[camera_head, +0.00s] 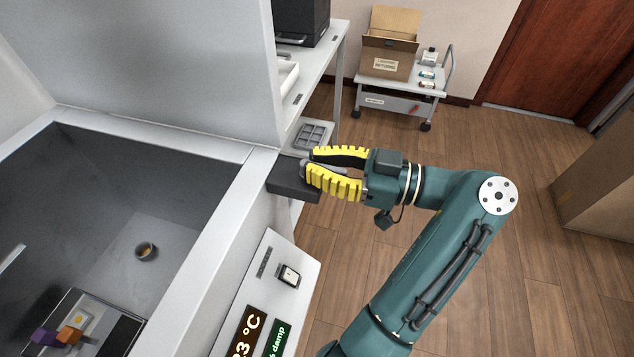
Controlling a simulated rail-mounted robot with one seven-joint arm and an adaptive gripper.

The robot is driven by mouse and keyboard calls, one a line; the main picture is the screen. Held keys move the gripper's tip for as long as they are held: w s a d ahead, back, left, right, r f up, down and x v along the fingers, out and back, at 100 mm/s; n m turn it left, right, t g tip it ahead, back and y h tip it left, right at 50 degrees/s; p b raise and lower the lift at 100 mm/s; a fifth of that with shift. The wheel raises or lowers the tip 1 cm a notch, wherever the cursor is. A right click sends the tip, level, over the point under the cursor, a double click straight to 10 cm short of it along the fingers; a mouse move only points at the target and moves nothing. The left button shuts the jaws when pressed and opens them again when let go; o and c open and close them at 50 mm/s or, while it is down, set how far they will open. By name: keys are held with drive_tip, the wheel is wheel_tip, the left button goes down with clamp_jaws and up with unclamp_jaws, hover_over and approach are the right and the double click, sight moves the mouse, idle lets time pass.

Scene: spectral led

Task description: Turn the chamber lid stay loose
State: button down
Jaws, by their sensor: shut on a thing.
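The chamber (240,192) fills the left side, with its large pale lid (150,65) standing raised at the back. A dark block (288,184) sits at the right outer edge of the chamber, near the lid's lower right corner. A small grey part on this block, seemingly the lid stay's knob (304,169), shows at the fingertips. My gripper (311,164) comes from the right with its yellow ribbed fingers shut on this knob. The fingers hide most of the knob, so I cannot tell its turn angle.
A sloping control panel (264,285) with a switch (289,276) and displays lies below my gripper. A grey compartment tray (311,135) is just behind it. Inside the chamber are a small cup (146,251) and coloured blocks (60,335). A cart (400,84) stands farther back.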

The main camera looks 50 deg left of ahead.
drive_tip(key=shift+a+n+g+h+b, duration=0.1)
drive_tip(key=shift+n+g+h+b, duration=0.3)
drive_tip(key=shift+b, duration=0.55)
drive_tip(key=c, duration=1.1)
unclamp_jaws()
wheel_tip(320, 180, up, 10)
